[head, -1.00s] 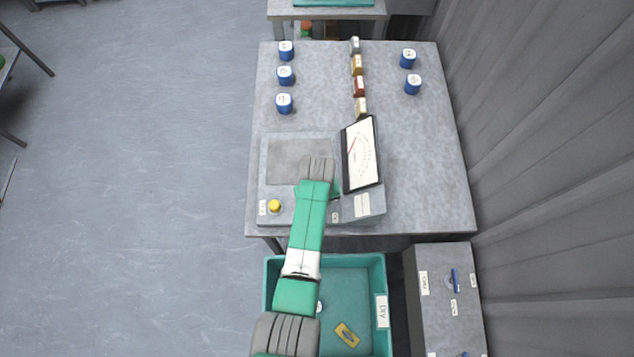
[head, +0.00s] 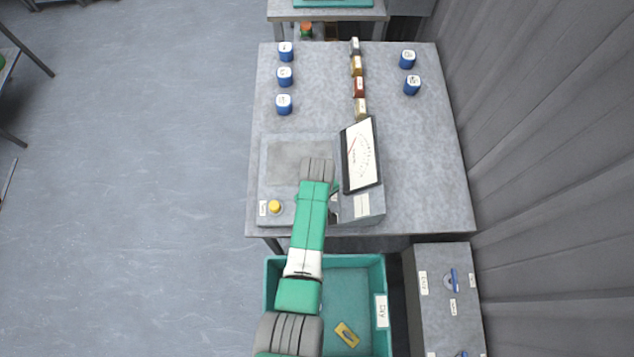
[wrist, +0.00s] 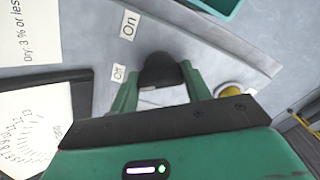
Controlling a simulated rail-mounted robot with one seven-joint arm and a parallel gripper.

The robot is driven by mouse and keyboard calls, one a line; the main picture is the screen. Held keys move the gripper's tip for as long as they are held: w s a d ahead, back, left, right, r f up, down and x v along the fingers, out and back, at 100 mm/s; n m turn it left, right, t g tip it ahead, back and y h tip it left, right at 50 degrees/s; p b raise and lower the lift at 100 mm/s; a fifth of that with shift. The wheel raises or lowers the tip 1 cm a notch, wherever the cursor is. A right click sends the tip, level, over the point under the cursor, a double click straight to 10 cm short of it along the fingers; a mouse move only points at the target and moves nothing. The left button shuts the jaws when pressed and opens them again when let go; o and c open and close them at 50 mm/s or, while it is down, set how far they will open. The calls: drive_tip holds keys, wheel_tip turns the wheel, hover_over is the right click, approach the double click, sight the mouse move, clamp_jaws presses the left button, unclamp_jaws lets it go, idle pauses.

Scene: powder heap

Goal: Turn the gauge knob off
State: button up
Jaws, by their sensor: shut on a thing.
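The gauge (head: 361,155) is a tilted white dial with a red needle, on a grey instrument housing on the table. In the wrist view part of its dial (wrist: 30,125) shows at the left. The dark knob (wrist: 160,68) sits between the green fingers of my gripper (wrist: 158,84), which is shut on it. An "Off" label (wrist: 119,74) lies just left of the knob, and an "On" label (wrist: 129,24) lies farther up. I cannot tell which way the knob points. In the head view my arm hides the knob and most of the gripper.
A yellow button (head: 275,207) is on the housing left of my arm; it also shows in the wrist view (wrist: 229,90). Blue jars (head: 285,76) and a row of small blocks (head: 359,86) stand farther back. A teal bin (head: 378,270) is below the table's front edge.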

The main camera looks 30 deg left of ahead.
drive_tip(key=o, duration=1)
drive_tip(key=shift+c, duration=0.2)
wheel_tip(320, 180, up, 8)
drive_tip(key=shift+f+p, duration=0.1)
drive_tip(key=shift+p, duration=0.4)
